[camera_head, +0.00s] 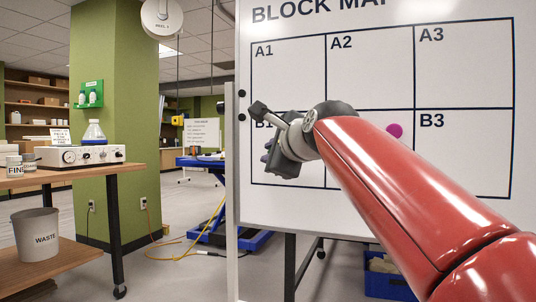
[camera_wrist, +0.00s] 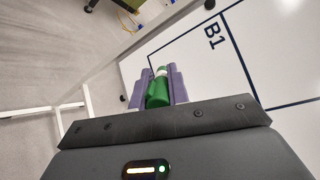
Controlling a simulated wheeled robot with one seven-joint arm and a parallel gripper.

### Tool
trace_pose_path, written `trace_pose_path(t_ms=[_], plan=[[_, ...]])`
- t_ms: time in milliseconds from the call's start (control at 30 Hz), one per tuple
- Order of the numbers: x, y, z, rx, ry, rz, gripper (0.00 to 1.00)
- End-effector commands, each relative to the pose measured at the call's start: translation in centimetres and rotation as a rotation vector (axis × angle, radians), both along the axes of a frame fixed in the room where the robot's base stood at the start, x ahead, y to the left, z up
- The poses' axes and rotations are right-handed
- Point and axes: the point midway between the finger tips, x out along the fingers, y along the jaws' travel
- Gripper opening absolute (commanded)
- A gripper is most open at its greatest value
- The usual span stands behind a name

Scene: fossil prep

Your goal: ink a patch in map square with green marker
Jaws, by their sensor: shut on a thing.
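The block map board (camera_head: 375,85) stands upright with squares A1, A2, A3 and B3 readable in the head view. My gripper (camera_head: 272,158) is in front of the B1 square, and its fingers are partly hidden there. In the wrist view, the purple fingers of my gripper (camera_wrist: 162,75) are shut on the green marker (camera_wrist: 158,93), which has a pale band toward its far end. The B1 label (camera_wrist: 212,36) and black grid lines show to the right of the marker. I cannot tell whether the tip touches the board. A magenta patch (camera_head: 394,131) shows in the middle bottom square, beside my arm.
A blue bin (camera_head: 385,284) sits below the board. The bench (camera_head: 90,178) at left bears a white device (camera_head: 80,156) and a flask (camera_head: 94,133). A waste bin (camera_head: 36,235) stands on the lower shelf. A yellow cable (camera_head: 185,253) crosses the open floor.

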Motion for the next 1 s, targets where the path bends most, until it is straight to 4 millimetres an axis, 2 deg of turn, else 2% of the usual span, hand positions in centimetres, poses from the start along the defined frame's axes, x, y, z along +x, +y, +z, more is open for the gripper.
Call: trace_pose_path(t_ms=[167,633,1000], plan=[[0.3,-0.3,0.6,0.001,-0.005,-0.002,0.00],[4.5,-1.8,0.5,0.000,-0.004,-0.002,0.00],[5.3,-2.1,0.5,0.000,-0.005,0.001,0.00]])
